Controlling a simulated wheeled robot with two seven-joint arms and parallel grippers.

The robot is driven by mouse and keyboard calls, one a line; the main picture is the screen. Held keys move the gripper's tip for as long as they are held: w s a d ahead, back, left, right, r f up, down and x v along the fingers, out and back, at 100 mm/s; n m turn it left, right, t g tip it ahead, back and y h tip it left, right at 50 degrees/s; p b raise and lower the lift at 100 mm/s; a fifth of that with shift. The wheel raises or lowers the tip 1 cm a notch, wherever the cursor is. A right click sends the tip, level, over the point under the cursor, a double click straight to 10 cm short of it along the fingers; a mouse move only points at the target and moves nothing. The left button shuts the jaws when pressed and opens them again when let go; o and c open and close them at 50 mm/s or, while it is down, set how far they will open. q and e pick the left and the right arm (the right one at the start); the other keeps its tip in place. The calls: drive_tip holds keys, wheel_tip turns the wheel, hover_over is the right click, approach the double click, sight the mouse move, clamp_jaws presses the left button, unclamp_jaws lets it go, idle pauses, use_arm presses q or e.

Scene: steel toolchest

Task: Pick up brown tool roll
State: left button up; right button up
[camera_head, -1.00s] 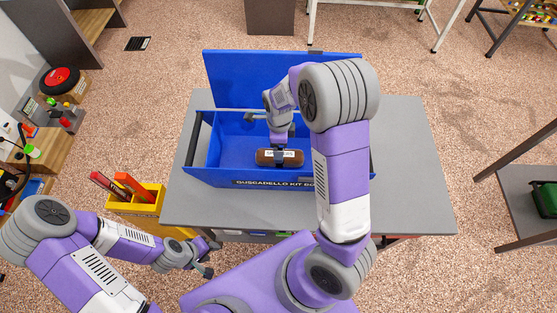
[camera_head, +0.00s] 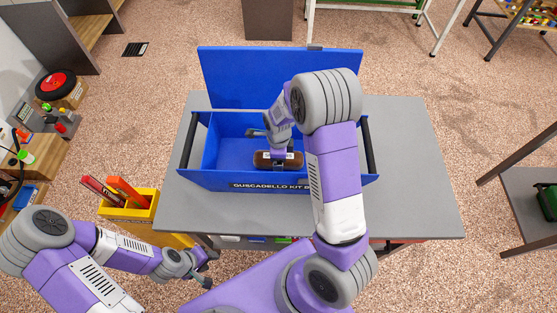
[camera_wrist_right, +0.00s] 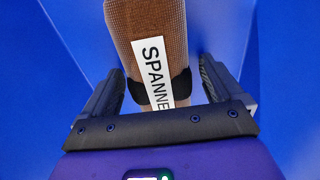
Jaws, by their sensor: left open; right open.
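The brown tool roll (camera_head: 263,160) lies inside the open blue kit box (camera_head: 205,181), near its front wall. In the right wrist view the roll (camera_wrist_right: 147,20) has a woven surface, a dark band and a white label starting "SPANNE". My right gripper (camera_wrist_right: 160,88) is open, with one finger on each side of the roll around the band; I see a gap at the fingers. In the head view my right gripper (camera_head: 279,155) is over the middle of the roll and partly hides it. My left gripper (camera_head: 208,268) is open and empty, outside the box at lower left.
The box's raised lid (camera_head: 270,75) stands behind it, and its walls surround my right gripper. The grey table (camera_head: 415,180) is clear to the right. A yellow holder (camera_head: 130,212) with red and orange items stands left of the table, near my left arm.

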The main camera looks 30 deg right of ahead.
drive_tip(key=shift+c, duration=0.2)
drive_tip(key=c, duration=1.2)
drive_tip(key=shift+c, duration=0.2)
drive_tip(key=shift+r, duration=0.15)
